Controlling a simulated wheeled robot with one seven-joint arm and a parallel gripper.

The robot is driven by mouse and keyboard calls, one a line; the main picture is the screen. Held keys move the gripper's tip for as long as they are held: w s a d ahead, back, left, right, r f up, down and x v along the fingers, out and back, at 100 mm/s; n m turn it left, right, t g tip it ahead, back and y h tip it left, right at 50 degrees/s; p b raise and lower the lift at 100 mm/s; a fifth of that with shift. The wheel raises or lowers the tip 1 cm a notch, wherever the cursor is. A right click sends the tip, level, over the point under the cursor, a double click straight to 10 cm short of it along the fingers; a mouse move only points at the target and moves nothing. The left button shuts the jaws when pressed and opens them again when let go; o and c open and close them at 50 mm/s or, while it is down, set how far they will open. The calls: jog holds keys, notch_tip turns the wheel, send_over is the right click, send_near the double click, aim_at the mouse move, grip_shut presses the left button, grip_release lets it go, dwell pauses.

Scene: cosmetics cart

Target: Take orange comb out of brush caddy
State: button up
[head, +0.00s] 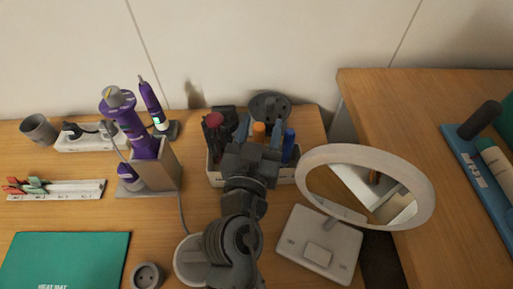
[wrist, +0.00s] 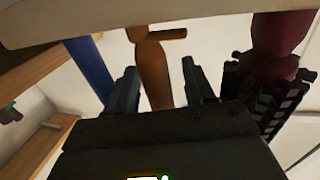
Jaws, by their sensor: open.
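The brush caddy (head: 285,178) is a pale box at the back of the cart, holding several upright tools. An orange handle (head: 259,131), which looks like the orange comb, stands in it; it also shows in the wrist view as an orange-brown shaft (wrist: 152,68) with a short side piece near the top. My gripper (head: 262,135) is over the caddy. In the wrist view its two open fingers (wrist: 160,85) stand on either side of the orange shaft, with visible gaps. My arm hides part of the caddy's front and the comb's lower part in the head view.
A dark red-handled brush (wrist: 278,50) stands close to the right finger in the wrist view. Blue handles (head: 289,140) stand right of the comb in the head view. A ring mirror (head: 318,153) stands right of the caddy, and a purple hair tool in a holder (head: 165,172) stands left.

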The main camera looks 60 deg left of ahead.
grip_shut()
dwell(0.5)
